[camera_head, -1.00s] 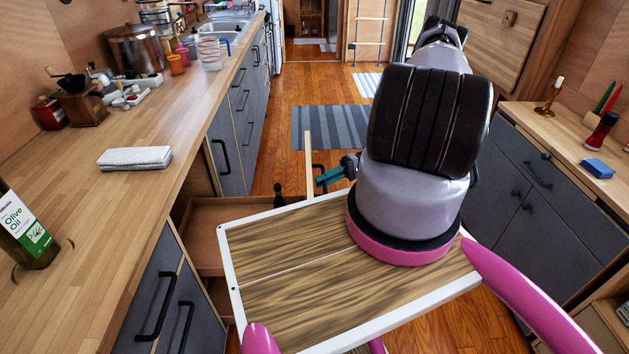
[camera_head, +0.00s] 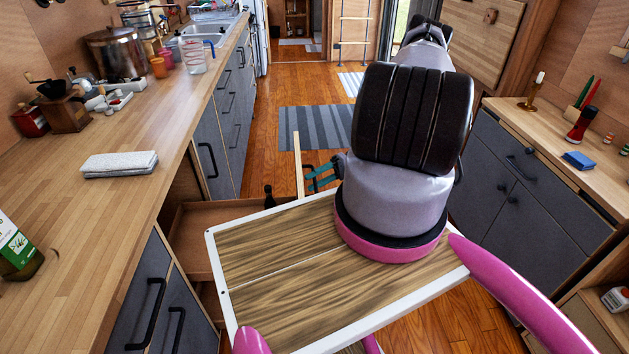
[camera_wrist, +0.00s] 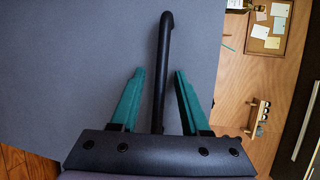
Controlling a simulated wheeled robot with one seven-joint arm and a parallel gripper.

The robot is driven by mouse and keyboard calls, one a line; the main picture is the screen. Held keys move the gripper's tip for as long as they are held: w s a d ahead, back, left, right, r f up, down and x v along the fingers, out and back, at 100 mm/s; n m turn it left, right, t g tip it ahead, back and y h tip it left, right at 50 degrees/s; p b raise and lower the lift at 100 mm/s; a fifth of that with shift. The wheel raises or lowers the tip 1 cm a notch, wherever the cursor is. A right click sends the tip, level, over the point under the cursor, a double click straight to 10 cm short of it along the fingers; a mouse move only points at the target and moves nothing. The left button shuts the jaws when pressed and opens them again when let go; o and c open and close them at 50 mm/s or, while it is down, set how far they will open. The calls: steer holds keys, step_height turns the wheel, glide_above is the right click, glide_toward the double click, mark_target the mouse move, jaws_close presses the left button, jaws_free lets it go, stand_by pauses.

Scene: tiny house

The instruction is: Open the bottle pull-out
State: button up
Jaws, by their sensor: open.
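The bottle pull-out (camera_head: 193,233) stands out from under the left counter. Its wooden tray and the thin edge of its front panel (camera_head: 298,165) show in the head view. The dark top of a bottle (camera_head: 268,194) stands inside near the panel. In the wrist view, the grey front face (camera_wrist: 60,70) fills the left and middle. Its black bar handle (camera_wrist: 162,70) runs between the teal fingers of my gripper (camera_wrist: 158,97). The fingers are open, with a gap on each side of the bar. In the head view, my gripper (camera_head: 320,177) is at the panel's aisle side.
The left counter (camera_head: 120,215) has a folded cloth (camera_head: 119,163) and an olive oil bottle (camera_head: 14,245) on it. Grey cabinets (camera_head: 530,200) line the right side. The wooden floor and striped rug (camera_head: 318,127) beyond the pull-out are clear.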

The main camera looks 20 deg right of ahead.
steer(key=d+r, duration=0.2)
steer(key=d, duration=0.8)
steer(key=shift+w+d, duration=0.3)
